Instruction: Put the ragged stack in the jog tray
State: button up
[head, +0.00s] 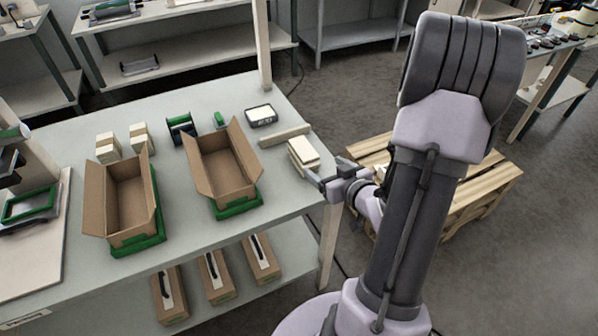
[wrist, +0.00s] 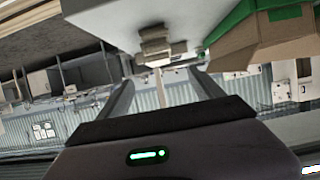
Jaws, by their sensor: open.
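The ragged stack (head: 303,153) is a small pile of cream sheets with uneven edges at the right edge of the grey table. In the wrist view, a layered pale and brown block (wrist: 162,46), apparently this stack, shows upside down ahead of the fingers. My gripper (head: 325,168) is open and empty, just right of and in front of the stack. Its two fingers (wrist: 163,88) point toward it, and I cannot tell if they touch it. A grey tray with a green rim (head: 52,200) at the far left may be the jog tray; I cannot be sure.
Two open cartons (head: 103,212) (head: 197,178) stand on green bases between the stack and the far left. A pale bar (head: 285,136) lies behind the stack. A dark-rimmed tray (head: 261,116) and cream stacks (head: 109,147) are farther back. A wooden pallet (head: 490,185) is on the floor.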

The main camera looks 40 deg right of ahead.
aim_at(304, 151)
jog(key=b+x, duration=0.1)
jog(key=x, duration=0.3)
jog(key=b+x, duration=0.2)
jog(key=x, duration=0.3)
jog(key=b+x, duration=0.2)
jog(key=x, duration=0.3)
jog(key=shift+w+r, duration=0.2)
jog(key=shift+w, duration=0.1)
jog(key=shift+s, duration=0.1)
jog(key=shift+c, duration=0.5)
